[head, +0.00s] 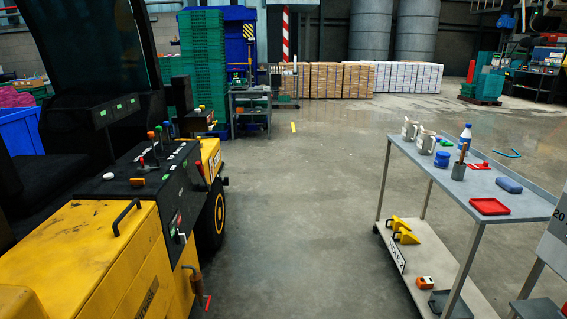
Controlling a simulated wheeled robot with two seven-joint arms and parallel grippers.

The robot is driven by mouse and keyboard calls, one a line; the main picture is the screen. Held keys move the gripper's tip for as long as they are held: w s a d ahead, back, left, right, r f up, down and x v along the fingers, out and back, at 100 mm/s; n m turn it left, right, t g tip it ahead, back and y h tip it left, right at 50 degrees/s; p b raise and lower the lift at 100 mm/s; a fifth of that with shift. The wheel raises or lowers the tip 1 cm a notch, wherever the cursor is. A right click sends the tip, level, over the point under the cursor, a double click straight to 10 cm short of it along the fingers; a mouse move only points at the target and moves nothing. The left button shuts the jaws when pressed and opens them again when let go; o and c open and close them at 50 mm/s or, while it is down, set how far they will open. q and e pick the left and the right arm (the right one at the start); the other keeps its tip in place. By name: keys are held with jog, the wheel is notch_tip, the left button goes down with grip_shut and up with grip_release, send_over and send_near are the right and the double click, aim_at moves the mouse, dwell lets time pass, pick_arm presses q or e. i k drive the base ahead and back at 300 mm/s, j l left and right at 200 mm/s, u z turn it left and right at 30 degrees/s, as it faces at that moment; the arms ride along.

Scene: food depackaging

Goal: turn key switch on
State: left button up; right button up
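A yellow and black industrial vehicle (110,250) stands at the left. Its black console (125,172) carries several levers with coloured knobs and an orange-red button (137,182). A dark panel (176,222) with small red and green marks is on the vehicle's side, below the console. A red handle (208,301) sticks out low on the same side. I cannot tell which of these small parts is the key switch, or its position. Neither of my grippers shows in the head view.
A grey two-level cart (535,204) at the right holds bottles, mugs, a red tray (489,206) and a blue case (508,185). Green crates (203,65) are stacked behind the vehicle. Cartons (360,80) line the back. The concrete floor (300,210) between vehicle and cart is clear.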

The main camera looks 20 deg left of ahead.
aim_at(141, 171)
jog(key=i+u, duration=0.55)
jog(key=u, duration=0.25)
jog(key=i+l+u, duration=0.15)
jog(key=u, duration=0.25)
jog(key=i+l+u, duration=0.25)
jog(key=u, duration=0.15)
jog(key=i+l+u, duration=0.5)
jog(key=l, duration=0.2)
jog(key=l+u, duration=0.15)
jog(key=l, duration=0.15)
jog(key=i, duration=0.05)
